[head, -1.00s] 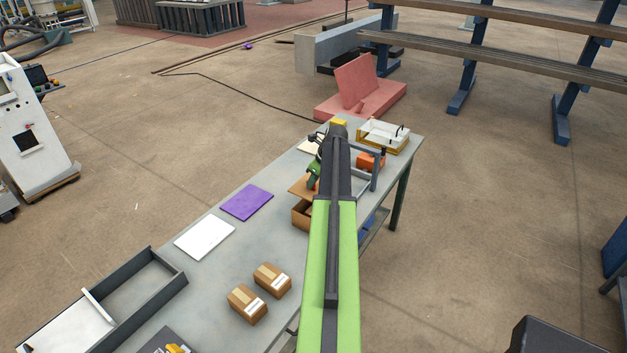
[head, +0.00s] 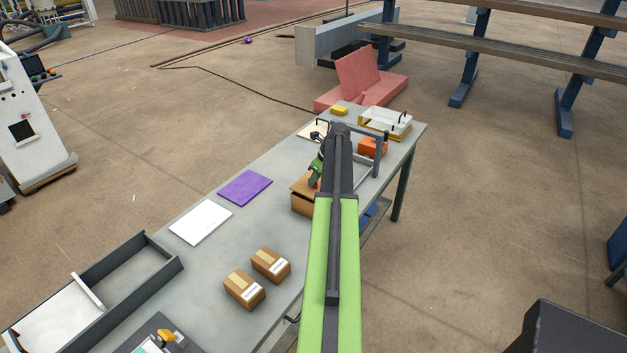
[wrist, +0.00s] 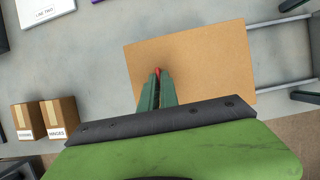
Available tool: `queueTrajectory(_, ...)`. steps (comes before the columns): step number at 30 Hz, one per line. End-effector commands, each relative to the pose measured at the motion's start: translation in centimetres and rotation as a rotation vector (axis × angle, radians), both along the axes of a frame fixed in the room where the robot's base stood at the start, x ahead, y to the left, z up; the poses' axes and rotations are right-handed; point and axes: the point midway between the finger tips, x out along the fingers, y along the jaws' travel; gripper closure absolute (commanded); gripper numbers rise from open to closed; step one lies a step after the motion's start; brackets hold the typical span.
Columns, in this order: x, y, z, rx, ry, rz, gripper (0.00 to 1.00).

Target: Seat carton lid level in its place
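The carton lid (wrist: 205,62) is a flat brown panel that fills the middle of the wrist view. In the head view the lid (head: 302,184) lies over the brown carton (head: 302,205), partly hidden by my arm. It looks about level there, but I cannot tell whether its far edges sit flush. My gripper (wrist: 158,76) has its green fingers close together on a small red tab at the lid. In the head view my gripper (head: 316,172) is at the lid's top, partly behind my arm.
Two small labelled boxes (head: 258,278) stand nearer on the grey table (head: 222,250). A white sheet (head: 200,222) and purple sheet (head: 245,187) lie left of the carton. A grey frame (wrist: 290,55) is close to the lid's right side. An orange box (head: 372,147) stands beyond.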

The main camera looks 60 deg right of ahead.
Motion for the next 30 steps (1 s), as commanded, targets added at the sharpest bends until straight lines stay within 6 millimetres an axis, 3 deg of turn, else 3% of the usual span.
queueTrajectory(30, 0.2, 0.1, -1.6, 0.000, 0.000, 0.002, 1.00)
